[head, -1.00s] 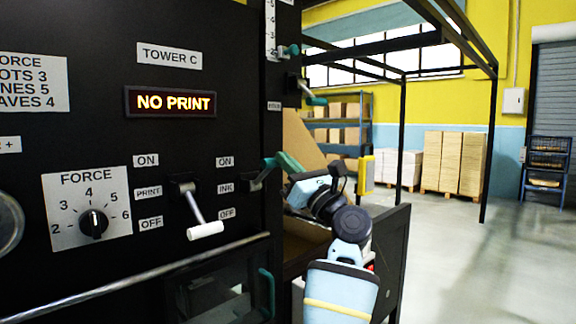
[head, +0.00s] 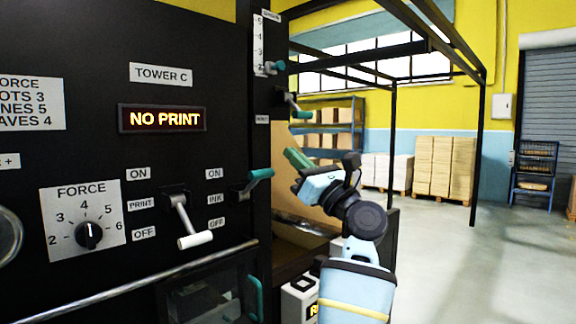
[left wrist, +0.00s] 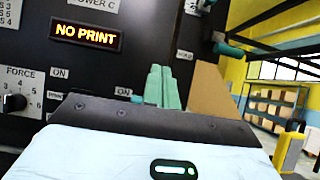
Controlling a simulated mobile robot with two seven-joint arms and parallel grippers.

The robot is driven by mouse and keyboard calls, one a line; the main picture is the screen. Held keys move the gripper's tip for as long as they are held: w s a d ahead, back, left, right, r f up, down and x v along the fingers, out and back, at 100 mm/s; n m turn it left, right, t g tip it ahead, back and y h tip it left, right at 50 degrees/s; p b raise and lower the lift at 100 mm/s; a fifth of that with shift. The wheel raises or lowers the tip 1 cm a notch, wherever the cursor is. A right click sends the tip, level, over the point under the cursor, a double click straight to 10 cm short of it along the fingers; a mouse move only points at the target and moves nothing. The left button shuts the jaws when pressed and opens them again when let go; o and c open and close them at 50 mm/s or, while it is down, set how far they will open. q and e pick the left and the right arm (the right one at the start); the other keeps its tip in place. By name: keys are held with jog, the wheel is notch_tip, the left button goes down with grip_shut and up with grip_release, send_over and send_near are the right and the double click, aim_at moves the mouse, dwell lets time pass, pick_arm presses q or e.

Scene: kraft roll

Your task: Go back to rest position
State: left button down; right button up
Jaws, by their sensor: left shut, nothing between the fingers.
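My left gripper (head: 298,158) is shut and empty, its teal fingers together. In the head view it is in front of the brown kraft sheet (head: 283,190), to the right of the black machine panel (head: 110,170). The shut fingers also show in the left wrist view (left wrist: 162,86), pointing away from the camera. The ink lever (head: 260,175) with its teal handle is to the left of the gripper, apart from it in the picture. My right gripper is not in view.
The white print lever (head: 194,241) and a long metal rail (head: 130,282) stick out from the panel. More teal-handled levers (head: 302,115) are above the gripper. Open grey floor (head: 470,270) lies at the right, with stacked pallets (head: 445,165) behind.

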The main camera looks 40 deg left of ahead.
pick_arm(q)
jog(key=shift+d+r, duration=0.55)
jog(key=shift+d, duration=0.35)
jog(key=shift+s, duration=0.1)
